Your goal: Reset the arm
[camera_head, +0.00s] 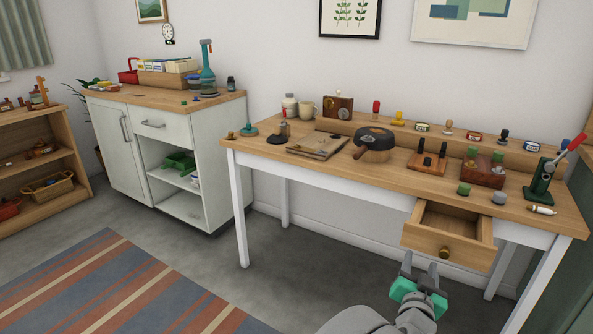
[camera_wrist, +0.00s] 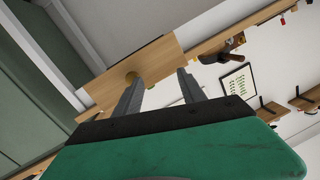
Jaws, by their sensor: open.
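My gripper (camera_head: 420,270) is in the lower right of the head view, in front of and below the pulled-out wooden drawer (camera_head: 440,247) of the desk. Its two grey fingers are apart, with nothing between them. In the wrist view my gripper (camera_wrist: 160,85) is also open. Whether a finger touches the knob cannot be told. The visible part of the drawer's inside looks empty.
The wooden desk (camera_head: 340,170) holds stamps, a round dark-topped tin (camera_head: 374,143), a folder (camera_head: 318,146) and a green lever press (camera_head: 548,175). White desk legs (camera_head: 239,215) stand left and right. A white cabinet (camera_head: 150,160) is further left. The floor by the striped rug (camera_head: 120,285) is clear.

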